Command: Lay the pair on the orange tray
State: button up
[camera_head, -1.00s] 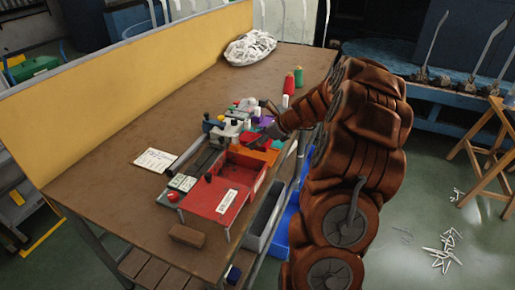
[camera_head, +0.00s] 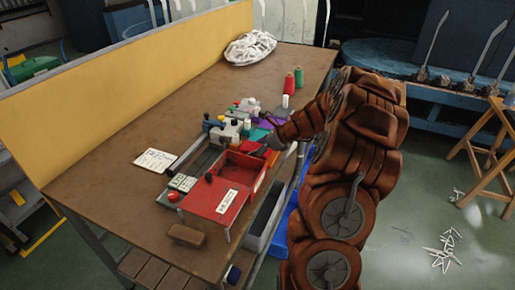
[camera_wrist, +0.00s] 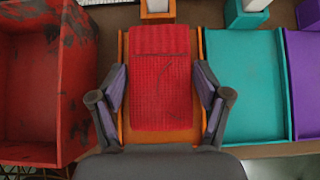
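The red knitted pair (camera_wrist: 160,90) lies flat and fairly straight over the orange tray (camera_wrist: 122,50) in the wrist view, with a fold line across its upper part. Orange strips of the tray show along both its sides. My gripper (camera_wrist: 161,80) is open, one finger on each side of the pair, with small gaps between the fingers and the fabric. The palm hides the near end of the tray. In the head view my gripper (camera_head: 273,142) is over the tray row and covers most of the orange tray.
A red box (camera_wrist: 75,80) stands close on the left of the orange tray; it also shows in the head view (camera_head: 225,192). A teal tray (camera_wrist: 243,85) and a purple tray (camera_wrist: 303,85) are on the right. Thread spools (camera_head: 289,82) stand farther back.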

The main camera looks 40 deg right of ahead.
dwell(0.3)
jog(key=shift+r, duration=0.15)
jog(key=v, duration=1.2)
jog(key=s+a+n+g, duration=0.2)
jog(key=a+n, duration=0.2)
jog(key=a, duration=0.4)
jog(key=s+a+r+n+g, duration=0.1)
jog(key=s+a+n+g, duration=0.1)
jog(key=a+n, duration=0.3)
jog(key=s+a+r+n+g+y, duration=0.1)
jog(key=s+a+n+g, duration=0.1)
jog(key=a, duration=1)
jog(key=shift+s+r+n+b, duration=0.1)
jog(key=shift+s+n+b, duration=0.35)
jog(key=shift+n, duration=0.85)
jog(key=s+a+n, duration=0.1)
jog(key=s+a, duration=0.1)
jog(key=s+a+n+g, duration=0.1)
jog(key=s+a+n, duration=0.1)
jog(key=shift+s+h, duration=0.3)
jog(key=s+a+f+n+g+h, duration=0.1)
jog(key=s+n+h, duration=0.1)
jog(key=s+n, duration=0.4)
jog(key=s+a+n+g+h, duration=0.1)
jog(key=s+n+g+h, duration=0.1)
jog(key=s+n, duration=0.5)
jog(key=shift+s+a+f+h, duration=0.4)
jog(key=shift+s+h, duration=0.1)
jog(key=shift+s, duration=2.3)
